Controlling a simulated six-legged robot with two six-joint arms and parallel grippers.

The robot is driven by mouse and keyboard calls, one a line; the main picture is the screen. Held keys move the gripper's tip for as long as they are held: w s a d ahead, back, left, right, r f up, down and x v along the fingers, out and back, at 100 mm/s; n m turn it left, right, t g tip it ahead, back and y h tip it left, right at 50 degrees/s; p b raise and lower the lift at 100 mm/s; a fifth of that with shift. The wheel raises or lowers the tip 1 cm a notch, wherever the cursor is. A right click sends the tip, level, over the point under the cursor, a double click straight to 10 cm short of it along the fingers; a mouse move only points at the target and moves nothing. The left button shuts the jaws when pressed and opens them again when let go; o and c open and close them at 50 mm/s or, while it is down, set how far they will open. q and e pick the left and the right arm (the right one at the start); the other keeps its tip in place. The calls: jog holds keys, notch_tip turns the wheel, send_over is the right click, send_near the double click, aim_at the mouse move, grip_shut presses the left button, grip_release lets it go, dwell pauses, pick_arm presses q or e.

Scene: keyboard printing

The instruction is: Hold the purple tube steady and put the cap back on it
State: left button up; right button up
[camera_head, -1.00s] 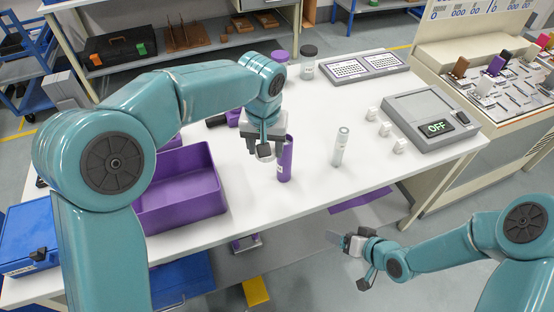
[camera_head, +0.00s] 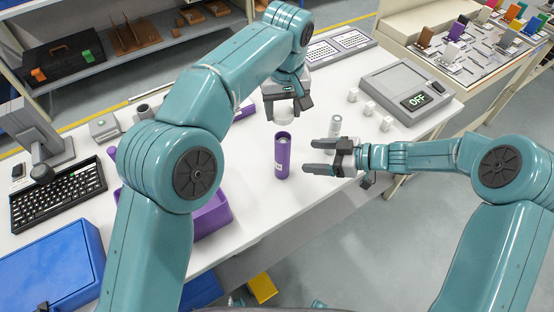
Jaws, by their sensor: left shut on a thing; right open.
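The cap is apart from the tube. My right gripper (camera_head: 319,156) is open, its two dark fingers pointing left toward the tube from the right. A gap lies between the fingertips and the tube.
Several white cubes (camera_head: 369,108) and a grey device reading OFF (camera_head: 405,90) are to the right. A purple bin (camera_head: 212,216) is at the left, beyond it a black keyboard (camera_head: 45,195).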

aim_at(278, 155)
pick_arm(q)
jog(key=shift+s+d, duration=0.15)
jog(key=shift+s+r, duration=0.1)
pick_arm(e)
jog(key=x, duration=1.2)
jog(key=shift+s, duration=0.1)
grip_shut()
pick_arm(q)
jog(key=shift+f, duration=2.55)
pick_arm(e)
jog(key=shift+r, duration=0.1)
pick_arm(q)
jog(key=shift+f, duration=0.1)
jog(key=shift+f, duration=0.8)
